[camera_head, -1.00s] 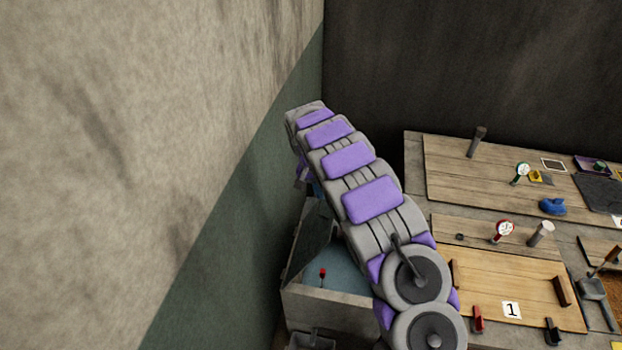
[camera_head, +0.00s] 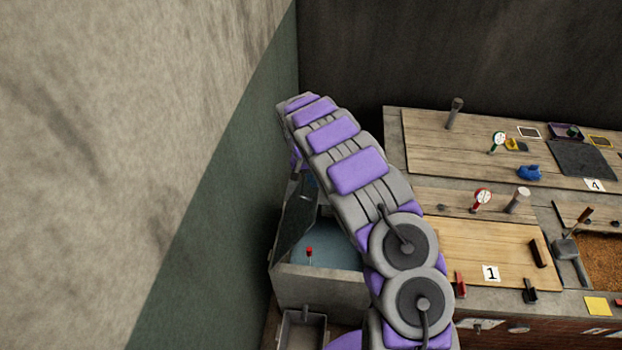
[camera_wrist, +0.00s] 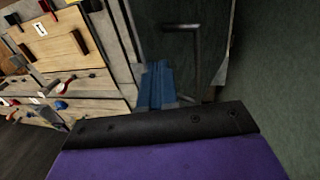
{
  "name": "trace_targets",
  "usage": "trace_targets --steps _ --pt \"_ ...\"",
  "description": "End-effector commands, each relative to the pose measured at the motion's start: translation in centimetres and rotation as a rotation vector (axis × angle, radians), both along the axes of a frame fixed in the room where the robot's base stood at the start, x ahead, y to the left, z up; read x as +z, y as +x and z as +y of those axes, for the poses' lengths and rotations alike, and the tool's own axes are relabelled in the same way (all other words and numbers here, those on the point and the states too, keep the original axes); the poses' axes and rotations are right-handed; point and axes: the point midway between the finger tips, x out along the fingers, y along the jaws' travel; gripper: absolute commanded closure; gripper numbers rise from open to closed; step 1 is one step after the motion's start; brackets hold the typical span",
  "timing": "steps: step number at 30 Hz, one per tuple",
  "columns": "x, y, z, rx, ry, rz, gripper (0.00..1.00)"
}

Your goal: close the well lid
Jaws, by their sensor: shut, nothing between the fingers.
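The well is a grey concrete box (camera_head: 320,287) with blue water inside, low at the centre in the head view. Its lid is a dark panel (camera_head: 296,218) standing steeply tilted at the well's left side, near the green wall. My gripper (camera_wrist: 165,126) shows as a black and purple edge at the bottom of the wrist view, shut and empty. In the head view my arm hides the gripper's tip and part of the well.
A wooden workbench (camera_head: 480,250) with gauges and a "1" label stands right of the well. A red-topped lever (camera_head: 309,254) is by the water. A small grey basin (camera_head: 303,328) sits in front. The wall (camera_head: 215,225) is close on the left.

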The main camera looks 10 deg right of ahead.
Motion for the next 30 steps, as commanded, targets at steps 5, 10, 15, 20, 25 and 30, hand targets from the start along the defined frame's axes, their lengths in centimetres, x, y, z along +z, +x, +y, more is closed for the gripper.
trace_targets --steps 5,10,15,20,25,30 --pt "-0.5 -0.6 -0.9 -0.003 0.024 -0.003 1.00" --pt "-1.5 -1.4 -3.2 -0.004 0.077 -0.020 1.00" --pt "-3.0 -2.2 -6.3 -0.005 0.148 -0.044 1.00" --pt "-4.9 -3.0 -9.3 -0.007 0.223 -0.071 1.00" --pt "-7.4 -4.2 -12.1 -0.009 0.307 -0.095 1.00" --pt "-10.4 -5.1 -15.0 -0.007 0.392 -0.127 1.00"
